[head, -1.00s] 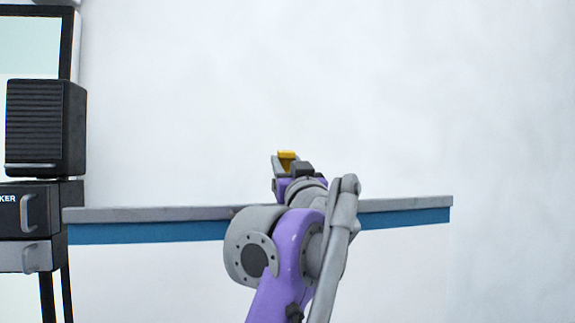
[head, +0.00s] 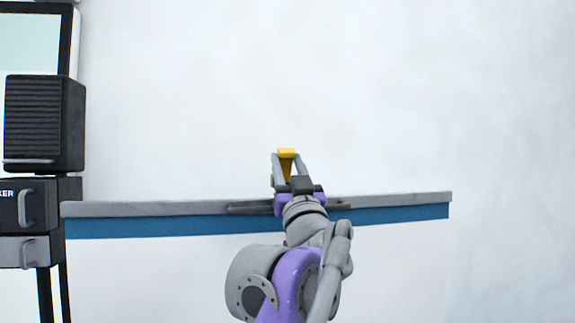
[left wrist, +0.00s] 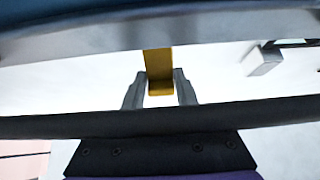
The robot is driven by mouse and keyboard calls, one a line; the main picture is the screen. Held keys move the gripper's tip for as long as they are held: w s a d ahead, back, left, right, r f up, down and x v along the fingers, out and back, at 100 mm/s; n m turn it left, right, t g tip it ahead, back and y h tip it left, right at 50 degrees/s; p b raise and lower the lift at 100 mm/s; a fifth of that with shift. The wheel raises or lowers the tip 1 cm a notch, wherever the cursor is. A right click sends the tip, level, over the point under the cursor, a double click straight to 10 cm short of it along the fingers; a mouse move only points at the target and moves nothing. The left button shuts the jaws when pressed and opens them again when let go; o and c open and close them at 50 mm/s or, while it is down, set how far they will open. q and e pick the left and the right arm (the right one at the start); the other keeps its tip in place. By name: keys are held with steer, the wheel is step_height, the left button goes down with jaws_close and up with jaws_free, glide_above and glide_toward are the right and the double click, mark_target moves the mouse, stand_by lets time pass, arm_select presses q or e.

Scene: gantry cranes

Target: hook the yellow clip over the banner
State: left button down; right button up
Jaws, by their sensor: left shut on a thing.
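The yellow clip (head: 286,153) is between the fingertips of my left gripper (head: 286,160), which is shut on it. In the head view, gripper and clip appear above the banner's top rail. The banner (head: 140,229) has a grey top rail, a blue band and a white lower part. My wrist covers part of the rail. In the left wrist view, the clip (left wrist: 158,64) hangs between the fingers (left wrist: 160,90), and its upper end meets the grey rail's edge (left wrist: 90,38). I cannot tell whether they touch. My right gripper is not in view.
A black ribbed box (head: 44,122) and a black cabinet with grey handles (head: 25,208) stand at the left, beside the banner's left end. The pale area above the banner and to its right is clear.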

arm_select(q)
steer(key=shift+c, duration=2.2)
jaws_free()
steer(key=b+v, duration=0.3)
steer(key=v, duration=0.7)
steer(key=shift+s+f, duration=0.25)
steer(key=shift+s, duration=0.05)
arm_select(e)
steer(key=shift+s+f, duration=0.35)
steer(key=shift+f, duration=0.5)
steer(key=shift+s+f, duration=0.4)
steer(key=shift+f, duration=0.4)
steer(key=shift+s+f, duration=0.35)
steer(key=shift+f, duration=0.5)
arm_select(q)
steer(key=shift+d, duration=0.15)
